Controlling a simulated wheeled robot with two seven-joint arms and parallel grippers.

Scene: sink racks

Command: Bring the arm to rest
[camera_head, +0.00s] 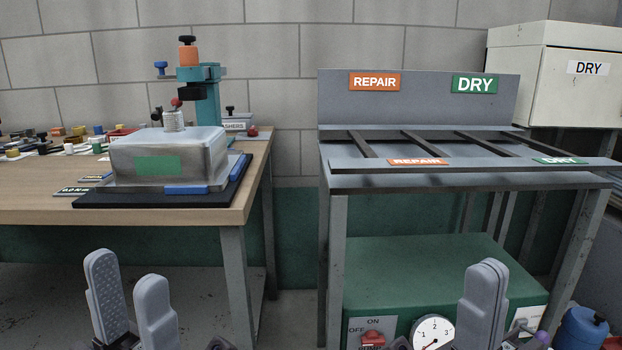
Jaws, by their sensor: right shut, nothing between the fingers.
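My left gripper (128,303) is at the bottom left of the head view. Its two grey fingers stand apart with a gap between them, and nothing shows in the gap. My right gripper (481,305) is at the bottom right, in front of the green cabinet. Its fingers are together and hold nothing. Both grippers point upward in the picture and appear clear of the bench and the rack. The arm links behind them are mostly out of view.
A wooden bench (225,208) at left carries a metal box (192,155) on a black mat and a teal press (207,100). A grey rack (440,180) marked REPAIR and DRY stands at right, above a green cabinet (440,258) with a gauge (433,332). A blue container (581,328) is far right.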

